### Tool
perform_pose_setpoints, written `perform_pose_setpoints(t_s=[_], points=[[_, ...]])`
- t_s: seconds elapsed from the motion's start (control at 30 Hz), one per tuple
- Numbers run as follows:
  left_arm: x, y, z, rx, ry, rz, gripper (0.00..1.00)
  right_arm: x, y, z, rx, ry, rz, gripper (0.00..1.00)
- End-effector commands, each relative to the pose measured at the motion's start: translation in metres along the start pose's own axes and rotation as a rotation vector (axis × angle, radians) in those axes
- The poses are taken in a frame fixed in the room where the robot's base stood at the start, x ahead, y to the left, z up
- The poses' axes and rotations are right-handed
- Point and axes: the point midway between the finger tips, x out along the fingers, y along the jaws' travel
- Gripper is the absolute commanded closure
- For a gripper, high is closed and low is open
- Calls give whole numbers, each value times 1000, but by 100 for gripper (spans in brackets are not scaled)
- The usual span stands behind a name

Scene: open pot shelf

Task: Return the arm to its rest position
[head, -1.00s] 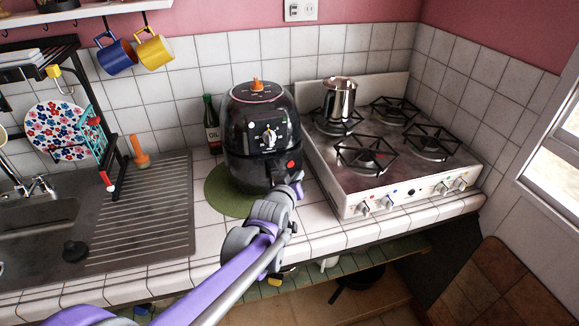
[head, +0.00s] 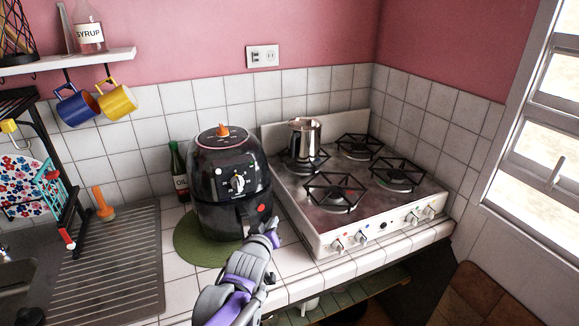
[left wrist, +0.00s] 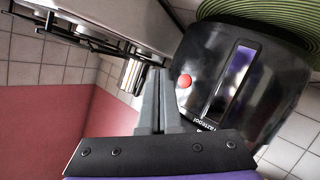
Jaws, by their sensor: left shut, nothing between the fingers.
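My left gripper (head: 270,236) is in front of the black air fryer (head: 231,182) in the head view, low at its front right side. In the left wrist view its fingers (left wrist: 157,98) are together, with nothing between them. The air fryer (left wrist: 245,85) also fills the right of the wrist view, with its red button beside the fingertips. I cannot tell whether the fingers touch it. The purple and grey left arm comes up from the bottom of the head view. My right gripper is in neither view.
The air fryer stands on a green round mat (head: 188,243). A white stove (head: 322,232) with a metal pot (head: 305,142) is at the right. An oil bottle (head: 180,172) stands behind the mat. A drainboard (head: 105,260) is at the left. Blue (head: 77,106) and yellow (head: 117,101) mugs hang above.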

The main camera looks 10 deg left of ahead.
Motion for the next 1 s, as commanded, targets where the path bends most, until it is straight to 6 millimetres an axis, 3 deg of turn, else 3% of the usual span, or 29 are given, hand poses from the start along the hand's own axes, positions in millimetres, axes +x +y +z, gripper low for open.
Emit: perform_pose_setpoints(t_s=[0.13,0.27,0.5,0.7,0.83,1.0], points=[[-24,-9,8,37,-53,-39,100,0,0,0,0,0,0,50],[-74,-28,32,122,-179,-110,100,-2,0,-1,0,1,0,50],[-191,-72,107,311,-499,-198,100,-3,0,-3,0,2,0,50],[-261,-98,161,416,-707,-200,100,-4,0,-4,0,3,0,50],[-281,-104,178,446,-770,-193,100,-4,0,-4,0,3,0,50],[-286,-106,181,455,-786,-190,100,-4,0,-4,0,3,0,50]])
